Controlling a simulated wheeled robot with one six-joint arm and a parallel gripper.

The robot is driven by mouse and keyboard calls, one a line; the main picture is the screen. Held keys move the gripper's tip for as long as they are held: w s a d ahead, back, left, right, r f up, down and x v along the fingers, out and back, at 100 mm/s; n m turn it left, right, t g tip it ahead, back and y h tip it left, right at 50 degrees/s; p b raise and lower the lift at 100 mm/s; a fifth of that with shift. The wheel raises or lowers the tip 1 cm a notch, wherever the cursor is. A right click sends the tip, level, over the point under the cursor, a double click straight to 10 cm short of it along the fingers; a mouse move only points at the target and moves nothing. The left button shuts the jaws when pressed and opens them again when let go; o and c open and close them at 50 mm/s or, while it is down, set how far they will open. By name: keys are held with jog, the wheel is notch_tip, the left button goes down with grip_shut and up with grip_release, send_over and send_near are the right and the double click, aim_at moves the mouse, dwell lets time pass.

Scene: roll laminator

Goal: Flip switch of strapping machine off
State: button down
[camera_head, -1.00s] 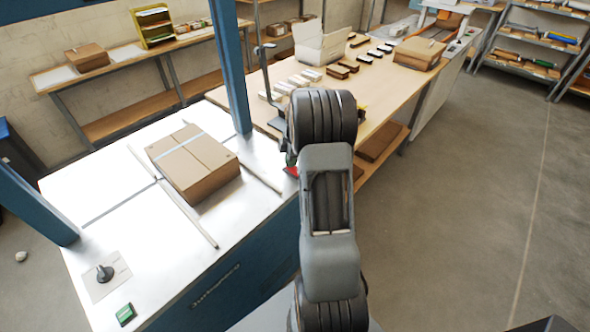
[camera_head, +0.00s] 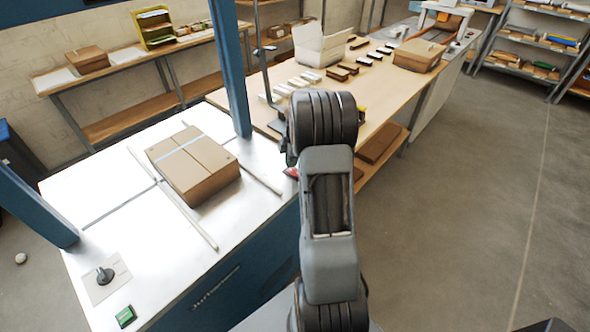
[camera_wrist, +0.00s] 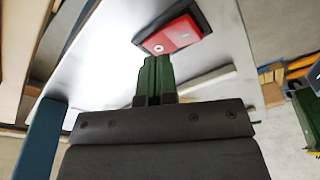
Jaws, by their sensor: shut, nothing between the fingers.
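The strapping machine (camera_head: 110,185) has a white top, a blue body and blue posts. A small red switch (camera_head: 291,172) shows at the right edge of its top, partly hidden by my arm. In the wrist view the red switch (camera_wrist: 172,37) sits in a dark frame on the pale surface, with a small round mark on it. My gripper (camera_wrist: 154,62) has green fingers, shut together and empty. The fingertips appear just below the red switch in the wrist view; I cannot tell whether they touch it. The gripper is hidden behind my arm in the head view.
A strapped cardboard box (camera_head: 193,163) lies on the machine top. A black knob (camera_head: 105,275) and a green button (camera_head: 125,316) sit at its front left corner. A wooden table (camera_head: 375,85) with small goods stands behind. The floor at right is clear.

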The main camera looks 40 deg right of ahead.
aim_at(293, 174)
jog(key=shift+r+p, duration=1.45)
jog(key=shift+r, duration=1.3)
jog(key=shift+m, duration=1)
jog(key=s+m, duration=0.1)
jog(key=f+m, duration=0.1)
jog(key=m, duration=0.1)
jog(key=s+a+m, duration=0.1)
jog(key=m, duration=0.1)
jog(key=shift+s+f+g, duration=0.3)
jog(key=s+a+r+m+t, duration=0.1)
jog(key=s+a+r+m, duration=0.1)
jog(key=s+a+r, duration=0.2)
jog(key=s+a+r+m+t+h, duration=0.1)
jog(key=s+a+r, duration=0.4)
jog(key=a, duration=0.5)
jog(key=s+a+r+m+t, duration=0.2)
jog(key=s+a+r+m, duration=0.2)
jog(key=s+a, duration=0.2)
jog(key=shift+a+r+h, duration=0.3)
jog(key=shift+a+r, duration=0.1)
jog(key=shift+a, duration=0.45)
jog(key=shift+s, duration=0.1)
